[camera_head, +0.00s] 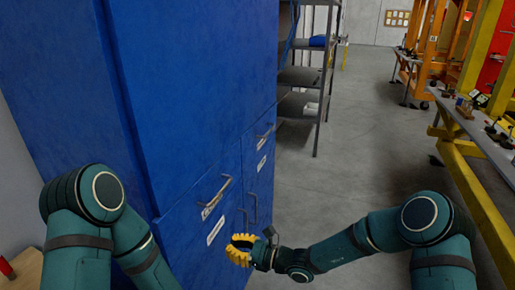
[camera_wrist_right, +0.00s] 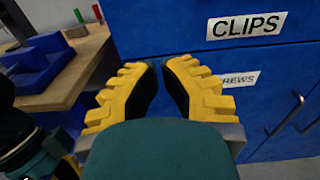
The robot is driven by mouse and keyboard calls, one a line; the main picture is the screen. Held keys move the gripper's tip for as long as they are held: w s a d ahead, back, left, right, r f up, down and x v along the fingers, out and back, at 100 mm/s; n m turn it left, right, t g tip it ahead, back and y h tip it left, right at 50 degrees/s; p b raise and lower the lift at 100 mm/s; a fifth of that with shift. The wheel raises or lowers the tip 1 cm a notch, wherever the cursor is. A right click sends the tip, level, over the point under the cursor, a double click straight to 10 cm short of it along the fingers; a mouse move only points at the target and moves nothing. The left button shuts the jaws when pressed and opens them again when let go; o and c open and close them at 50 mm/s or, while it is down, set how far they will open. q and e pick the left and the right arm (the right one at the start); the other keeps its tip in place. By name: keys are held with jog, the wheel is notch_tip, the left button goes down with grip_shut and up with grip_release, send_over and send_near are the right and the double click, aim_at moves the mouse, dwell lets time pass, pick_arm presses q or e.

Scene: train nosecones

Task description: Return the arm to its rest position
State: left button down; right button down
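My right arm (camera_head: 345,249) reaches in from the lower right, its forearm stretched left toward the blue cabinet (camera_head: 200,70). Its right gripper (camera_head: 236,250), with yellow ridged fingers, is close in front of the cabinet's drawer fronts. In the right wrist view the two fingers (camera_wrist_right: 159,65) stand a narrow gap apart with nothing between them. Whether the gripper touches the cabinet cannot be told. My left arm (camera_head: 95,215) bends at the lower left, and its gripper is out of the frame.
The cabinet has metal handles (camera_head: 216,195) and a drawer labelled CLIPS (camera_wrist_right: 247,26). A wooden bench (camera_wrist_right: 75,72) with a blue holder (camera_wrist_right: 38,62) stands left in the wrist view. Grey shelves (camera_head: 305,76) stand behind, and a yellow-framed workbench (camera_head: 475,130) at right. Floor between is clear.

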jog(key=s+d+f+n+g+h, duration=0.3)
jog(key=s+d+f+n+h, duration=0.15)
jog(key=s+f, duration=0.25)
jog(key=s+d+f+n+g+h, duration=0.35)
jog(key=s+f+n, duration=0.2)
jog(key=s, duration=0.25)
jog(key=s+d+f+n+t+h, duration=0.1)
jog(key=s+d+f+n+h, duration=0.1)
jog(key=d+n, duration=0.2)
jog(key=s+d+f+n+t+h, duration=0.2)
jog(key=d+n, duration=0.3)
jog(key=d, duration=0.3)
jog(key=shift+s+f+h, duration=0.15)
jog(key=shift+f+h, duration=0.15)
jog(key=shift+h, duration=0.4)
